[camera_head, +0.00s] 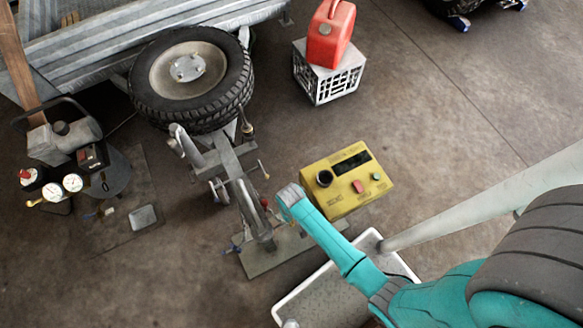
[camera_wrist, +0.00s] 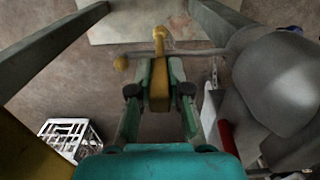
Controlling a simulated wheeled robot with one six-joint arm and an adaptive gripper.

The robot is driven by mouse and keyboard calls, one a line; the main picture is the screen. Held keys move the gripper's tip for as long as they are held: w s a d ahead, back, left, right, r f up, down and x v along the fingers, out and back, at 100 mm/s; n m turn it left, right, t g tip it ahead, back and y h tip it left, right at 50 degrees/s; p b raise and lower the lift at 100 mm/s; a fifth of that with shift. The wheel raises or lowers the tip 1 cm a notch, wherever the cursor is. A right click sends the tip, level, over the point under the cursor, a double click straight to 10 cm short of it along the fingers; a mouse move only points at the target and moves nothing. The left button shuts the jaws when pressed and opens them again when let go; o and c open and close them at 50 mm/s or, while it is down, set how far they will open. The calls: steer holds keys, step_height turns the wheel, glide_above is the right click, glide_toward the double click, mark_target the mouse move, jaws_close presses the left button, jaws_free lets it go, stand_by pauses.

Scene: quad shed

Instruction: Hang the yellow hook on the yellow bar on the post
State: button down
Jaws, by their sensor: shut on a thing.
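In the wrist view my gripper (camera_wrist: 160,92) is shut on the yellow hook (camera_wrist: 159,78), which stands between the two fingers with its narrow curved end pointing up the picture. I cannot make out clearly which part is the yellow bar on the post. In the head view my gripper is beside the trailer's tongue (camera_head: 240,185), and the hook is too small to tell.
A yellow control box (camera_head: 345,182) stands close to the right of my gripper. A white-rimmed tray (camera_head: 372,236) lies below my arm. A spare wheel (camera_head: 190,75), a red can (camera_head: 331,35) on a crate (camera_head: 312,78) and gauges (camera_head: 72,182) stand farther off.

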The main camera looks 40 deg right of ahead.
steer(key=shift+f, duration=0.45)
steer(key=c, duration=0.6)
jaws_free()
steer(key=shift+o, duration=0.2)
steer(key=shift+r, duration=4.5)
